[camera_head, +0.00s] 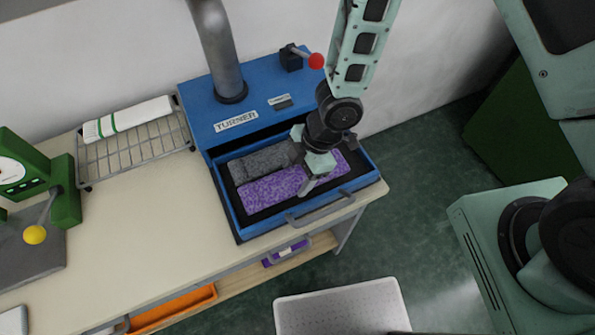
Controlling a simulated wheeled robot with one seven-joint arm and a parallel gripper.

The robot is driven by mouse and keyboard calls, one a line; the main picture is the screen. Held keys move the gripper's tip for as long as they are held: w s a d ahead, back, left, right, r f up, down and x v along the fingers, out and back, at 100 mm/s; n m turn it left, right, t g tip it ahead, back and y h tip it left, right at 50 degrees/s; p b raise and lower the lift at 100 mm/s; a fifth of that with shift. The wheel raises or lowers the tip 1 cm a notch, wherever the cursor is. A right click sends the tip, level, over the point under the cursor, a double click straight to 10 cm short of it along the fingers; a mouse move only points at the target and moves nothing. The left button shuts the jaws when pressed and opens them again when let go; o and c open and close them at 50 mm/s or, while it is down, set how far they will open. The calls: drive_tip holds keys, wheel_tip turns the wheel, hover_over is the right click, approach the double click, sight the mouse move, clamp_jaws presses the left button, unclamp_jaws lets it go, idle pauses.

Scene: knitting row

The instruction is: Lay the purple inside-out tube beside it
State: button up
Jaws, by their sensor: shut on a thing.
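The purple tube (269,190) lies lengthwise in the open blue drawer (229,208) of the machine labelled TURNER. A grey tube (262,163) lies behind it in the same drawer, alongside and close to it; I cannot tell whether they touch. My gripper (308,186) is lowered into the drawer over the right part of the purple tube and is shut on it. The gripper and wrist hide part of both tubes. Whether the purple tube is inside out cannot be told from here.
The blue TURNER machine (215,112) has a grey pipe and a red-knobbed lever (316,61). A wire rack (135,152) holds a white tube with green stripes (128,119). A green press with a yellow knob (35,234) stands left. The pale tabletop (150,235) is mostly clear; a white bin (340,306) is below.

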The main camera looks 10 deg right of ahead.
drive_tip(key=shift+f+b, duration=0.55)
drive_tip(key=shift+f, duration=0.05)
drive_tip(key=o, duration=0.9)
drive_tip(key=shift+o, duration=0.2)
drive_tip(key=shift+s, duration=0.1)
